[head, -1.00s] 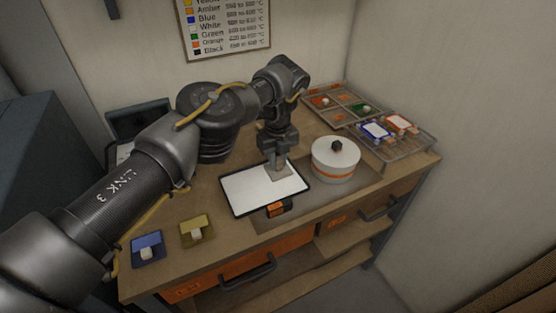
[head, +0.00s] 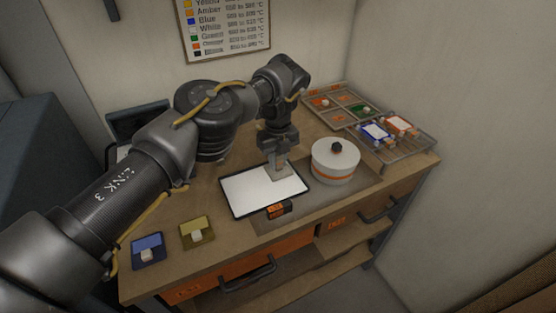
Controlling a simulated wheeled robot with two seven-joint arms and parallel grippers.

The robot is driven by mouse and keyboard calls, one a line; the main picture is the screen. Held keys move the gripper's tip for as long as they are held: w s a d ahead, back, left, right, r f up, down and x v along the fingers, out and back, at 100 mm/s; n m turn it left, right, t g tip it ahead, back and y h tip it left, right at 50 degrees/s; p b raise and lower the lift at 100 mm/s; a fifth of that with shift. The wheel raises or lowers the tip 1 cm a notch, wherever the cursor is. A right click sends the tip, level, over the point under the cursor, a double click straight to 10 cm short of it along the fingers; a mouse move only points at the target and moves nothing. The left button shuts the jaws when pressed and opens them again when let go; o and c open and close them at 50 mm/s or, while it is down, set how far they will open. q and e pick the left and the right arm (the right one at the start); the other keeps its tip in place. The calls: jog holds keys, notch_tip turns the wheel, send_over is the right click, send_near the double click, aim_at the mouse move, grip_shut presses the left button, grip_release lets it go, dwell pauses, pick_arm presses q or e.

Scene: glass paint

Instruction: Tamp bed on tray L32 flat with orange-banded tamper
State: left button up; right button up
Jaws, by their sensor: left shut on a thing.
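A tray (head: 245,211) with a dark rim lies near the middle of the bench, with an orange and black label (head: 279,209) at its front edge. A flat white bed (head: 255,190) covers most of it. My left gripper (head: 277,163) is over the tray's back right part, shut on a tool with a flat grey-beige foot, which I take as the tamper (head: 280,175). The foot is at the bed's surface; I cannot tell whether it presses on it. No orange band shows on the tool. My right gripper is not in view.
A white round pot (head: 335,166) with an orange band and dark knob stands close right of the tray. Behind it are a compartment tray (head: 341,103) and a wire rack (head: 412,146) with blue and orange-red items. Blue (head: 148,246) and yellow (head: 196,232) holders sit front left.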

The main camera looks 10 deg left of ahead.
aim_at(277, 153)
pick_arm(q)
jog(key=shift+r, duration=0.65)
notch_tip(277, 153, up, 4)
jog(key=p, duration=0.3)
jog(key=shift+p, duration=0.3)
jog(key=shift+a, duration=0.1)
